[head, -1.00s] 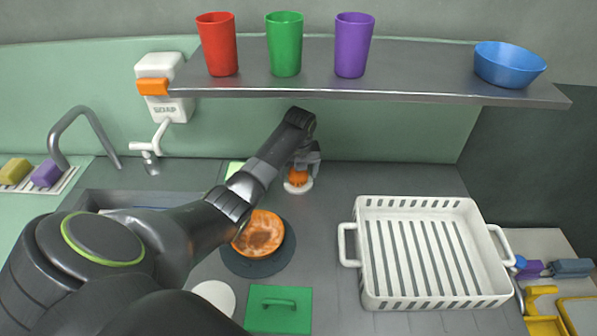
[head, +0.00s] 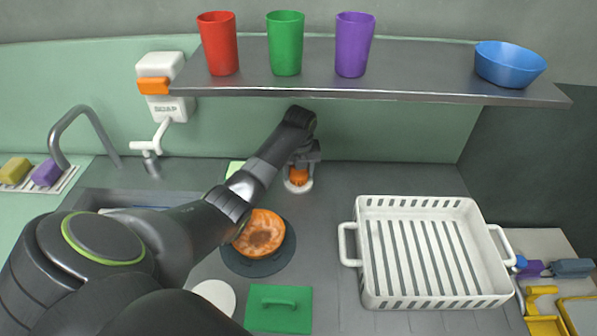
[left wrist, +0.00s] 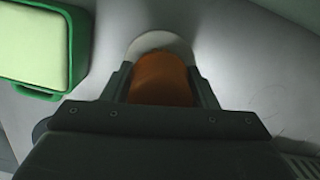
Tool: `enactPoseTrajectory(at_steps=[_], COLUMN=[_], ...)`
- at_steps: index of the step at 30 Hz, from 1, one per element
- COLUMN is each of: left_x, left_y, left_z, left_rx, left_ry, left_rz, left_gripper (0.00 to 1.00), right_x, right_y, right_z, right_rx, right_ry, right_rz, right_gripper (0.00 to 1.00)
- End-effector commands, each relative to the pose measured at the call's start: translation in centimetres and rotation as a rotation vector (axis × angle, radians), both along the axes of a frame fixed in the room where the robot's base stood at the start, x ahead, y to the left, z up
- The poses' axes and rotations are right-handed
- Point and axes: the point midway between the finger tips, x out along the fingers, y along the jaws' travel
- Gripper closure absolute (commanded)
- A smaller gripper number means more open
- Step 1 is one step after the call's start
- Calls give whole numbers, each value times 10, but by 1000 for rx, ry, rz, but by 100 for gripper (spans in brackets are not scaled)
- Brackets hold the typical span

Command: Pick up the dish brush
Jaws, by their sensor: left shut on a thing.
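The dish brush (head: 299,185) stands on the grey counter near the back wall, with an orange top and a pale round base. It also shows in the left wrist view as an orange body (left wrist: 161,78) with a pale rim behind it. My left gripper (head: 300,168) reaches down from above and is shut on the orange part, with a finger on each side. The pale base appears to be at the counter; I cannot tell whether it touches. My right gripper is not in view.
A green-rimmed sponge-like box (left wrist: 38,45) lies close beside the gripper. An orange bowl (head: 262,236) on a dark round mat is in front. A white rack (head: 365,285) stands to the right. A metal shelf (head: 430,92) with cups overhangs the back.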

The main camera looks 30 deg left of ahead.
Motion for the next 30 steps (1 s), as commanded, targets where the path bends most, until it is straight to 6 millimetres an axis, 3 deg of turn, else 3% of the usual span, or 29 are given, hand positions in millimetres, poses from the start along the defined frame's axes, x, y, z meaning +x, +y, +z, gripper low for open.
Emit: enactPoseTrajectory(at_steps=[3,11,12,20,22,30], left_x=[-2,0,-10,-53,-65,-117], left_y=[-1,-1,-6,-32,-40,-73], left_z=[5,73,66,67,75,73], left_rx=[1,4,-1,-1,-3,-6], left_ry=[-2,-9,-1,0,3,3], left_rz=[0,-1,-1,-2,-2,0], left_gripper=[70,70,70,70,70,70], right_x=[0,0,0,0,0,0], right_y=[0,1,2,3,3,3], right_z=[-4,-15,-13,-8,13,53], right_rx=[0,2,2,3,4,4], right_ry=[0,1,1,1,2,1], right_rz=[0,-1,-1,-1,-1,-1], right_gripper=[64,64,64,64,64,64])
